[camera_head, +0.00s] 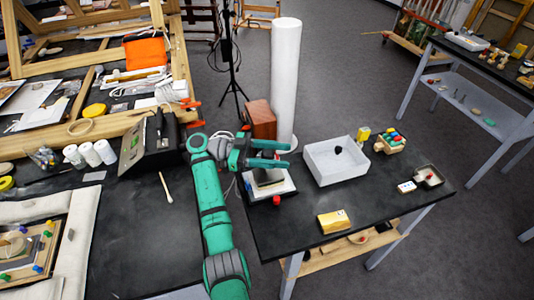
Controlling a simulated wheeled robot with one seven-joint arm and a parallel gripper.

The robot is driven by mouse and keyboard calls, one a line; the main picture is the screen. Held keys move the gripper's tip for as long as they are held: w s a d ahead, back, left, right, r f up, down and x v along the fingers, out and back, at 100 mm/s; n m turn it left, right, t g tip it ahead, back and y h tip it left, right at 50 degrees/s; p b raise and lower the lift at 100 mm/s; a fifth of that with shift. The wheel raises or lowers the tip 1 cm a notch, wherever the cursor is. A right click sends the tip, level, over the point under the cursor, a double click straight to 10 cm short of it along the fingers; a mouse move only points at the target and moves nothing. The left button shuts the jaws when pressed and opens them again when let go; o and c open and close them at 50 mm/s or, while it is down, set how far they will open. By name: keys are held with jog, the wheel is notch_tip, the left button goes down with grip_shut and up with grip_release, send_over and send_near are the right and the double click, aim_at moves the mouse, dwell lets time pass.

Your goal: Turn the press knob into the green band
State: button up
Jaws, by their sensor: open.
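A small press-like device (285,187) with a white base and a dark middle sits near the left edge of the right-hand black table (320,213). A small red part (276,200) shows at its front edge; I cannot tell whether it is the knob. No green band can be made out. My gripper (286,155) is open above the device, its two green fingers pointing right. The gripper hides part of the device's top and back. I cannot tell whether the fingers touch anything.
A white open box (318,166) with a dark lump inside stands right of the device. A yellow block (333,221) lies near the front edge. A brown wooden box (261,119) and a tall white column (286,75) stand behind. A black case (140,150) is left of my arm.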

jog(key=w+a, duration=0.1)
jog(key=a, duration=0.9)
jog(key=shift+w+a, duration=0.15)
